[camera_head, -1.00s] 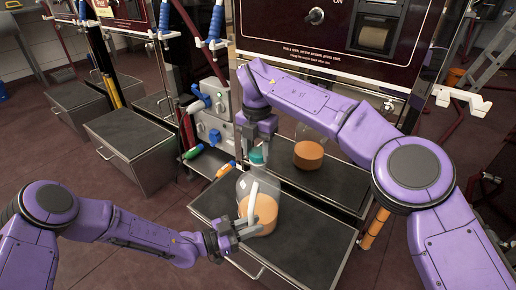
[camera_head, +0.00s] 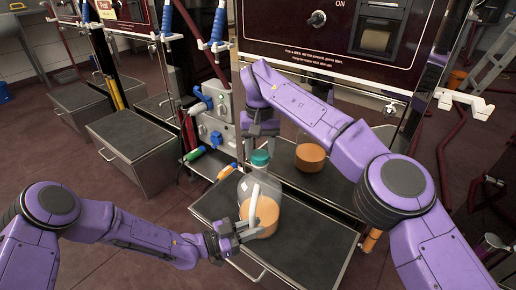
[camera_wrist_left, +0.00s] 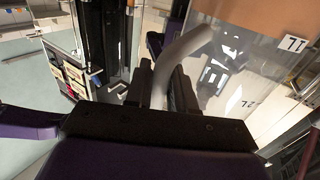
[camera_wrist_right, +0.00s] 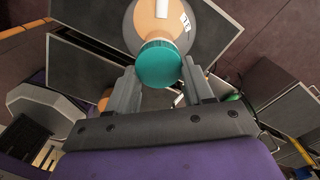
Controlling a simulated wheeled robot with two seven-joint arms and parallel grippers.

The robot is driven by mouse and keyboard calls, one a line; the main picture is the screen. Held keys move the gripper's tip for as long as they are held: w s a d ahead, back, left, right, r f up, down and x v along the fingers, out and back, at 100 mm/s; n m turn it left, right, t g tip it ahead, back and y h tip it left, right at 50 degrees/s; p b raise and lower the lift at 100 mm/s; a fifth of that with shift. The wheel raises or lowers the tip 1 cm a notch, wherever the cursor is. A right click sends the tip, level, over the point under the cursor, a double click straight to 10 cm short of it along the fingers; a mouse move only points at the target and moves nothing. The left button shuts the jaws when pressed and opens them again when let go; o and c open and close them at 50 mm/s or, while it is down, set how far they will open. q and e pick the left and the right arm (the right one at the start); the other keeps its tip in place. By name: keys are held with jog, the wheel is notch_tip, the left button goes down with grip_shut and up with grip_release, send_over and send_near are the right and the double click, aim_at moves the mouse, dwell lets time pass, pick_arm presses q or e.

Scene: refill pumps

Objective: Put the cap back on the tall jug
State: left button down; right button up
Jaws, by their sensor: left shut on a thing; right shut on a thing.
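The tall clear jug (camera_head: 275,208), part filled with orange liquid, stands upright on the dark top of a low cabinet. Its pale handle (camera_head: 254,203) faces my left arm. My left gripper (camera_head: 240,232) is shut on the handle, which also shows between the fingers in the left wrist view (camera_wrist_left: 183,52). The teal cap (camera_head: 260,158) is at the jug's mouth, seemingly resting on it; whether it is threaded I cannot tell. My right gripper (camera_head: 261,142) is above it, with the cap (camera_wrist_right: 160,64) between its fingertips in the right wrist view, shut on it.
The cabinet top (camera_head: 320,245) is clear right of the jug. A similar orange-filled jug shape (camera_head: 310,153) shows behind, probably a reflection in the machine's shiny front. Coloured nozzles (camera_head: 207,105) hang on a grey panel to the left. Another low cabinet (camera_head: 130,145) stands farther left.

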pick_arm(q)
jog(key=shift+s+f, duration=0.1)
pick_arm(e)
jog(key=shift+d, duration=0.1)
jog(key=o, duration=1)
jog(key=shift+r, duration=2.25)
jog(key=shift+r, duration=0.1)
